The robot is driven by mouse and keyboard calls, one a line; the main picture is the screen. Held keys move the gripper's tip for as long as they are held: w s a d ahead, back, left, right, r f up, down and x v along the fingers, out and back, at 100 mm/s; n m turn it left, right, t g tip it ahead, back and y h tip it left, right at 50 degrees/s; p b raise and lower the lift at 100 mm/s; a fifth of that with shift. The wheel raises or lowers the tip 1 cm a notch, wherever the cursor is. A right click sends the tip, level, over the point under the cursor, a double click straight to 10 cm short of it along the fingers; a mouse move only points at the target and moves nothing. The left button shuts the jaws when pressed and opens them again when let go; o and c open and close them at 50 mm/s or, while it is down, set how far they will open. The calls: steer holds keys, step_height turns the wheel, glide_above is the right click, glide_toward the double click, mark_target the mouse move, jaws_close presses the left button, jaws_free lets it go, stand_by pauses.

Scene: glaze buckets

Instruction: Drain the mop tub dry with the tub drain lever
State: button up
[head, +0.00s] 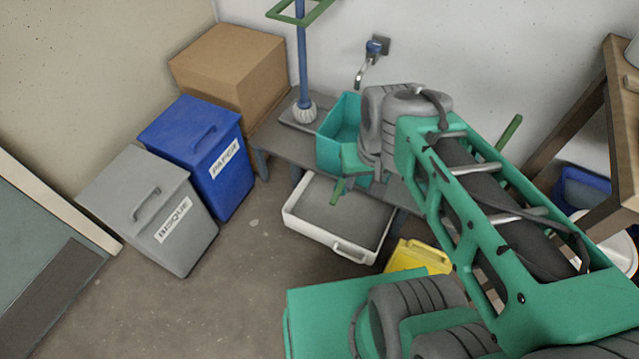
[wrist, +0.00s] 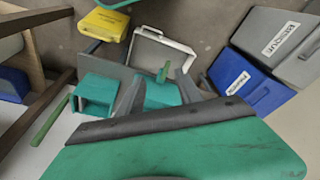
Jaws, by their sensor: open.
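A teal tub (head: 338,130) stands on the low grey bench, partly hidden by my arm. A green lever (head: 338,191) sticks out at its front, low down. In the wrist view the tub (wrist: 160,97) and lever (wrist: 163,72) show between the grey fingers of my gripper (wrist: 160,78). My gripper is open, with the fingers apart on either side of the lever in that picture. I cannot tell how far the lever lies from the fingers. The tub's water level is not clear. In the head view my arm hides the fingers.
A second teal box (wrist: 95,92) stands beside the tub. A white tray (head: 310,232) and a yellow container (head: 420,256) are on the floor. Blue (head: 205,155) and grey (head: 150,210) bins and a cardboard box (head: 228,70) stand left. A tap (head: 372,58) is on the wall.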

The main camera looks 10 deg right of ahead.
steer(key=w+f+m+g+b, duration=0.1)
steer(key=w+f+m+b, duration=0.2)
steer(key=w+f+b, duration=0.65)
steer(key=m+g+b, duration=0.1)
steer(key=m+b, duration=0.2)
glide_above(336, 195)
step_height(336, 195, down, 20)
steer(key=shift+s+f, duration=0.1)
steer(key=shift+f, duration=0.15)
step_height(336, 195, down, 7)
steer(key=b, duration=0.2)
steer(key=shift+f+b, duration=0.2)
steer(key=shift+b, duration=0.2)
jaws_close()
steer(key=shift+r, duration=0.1)
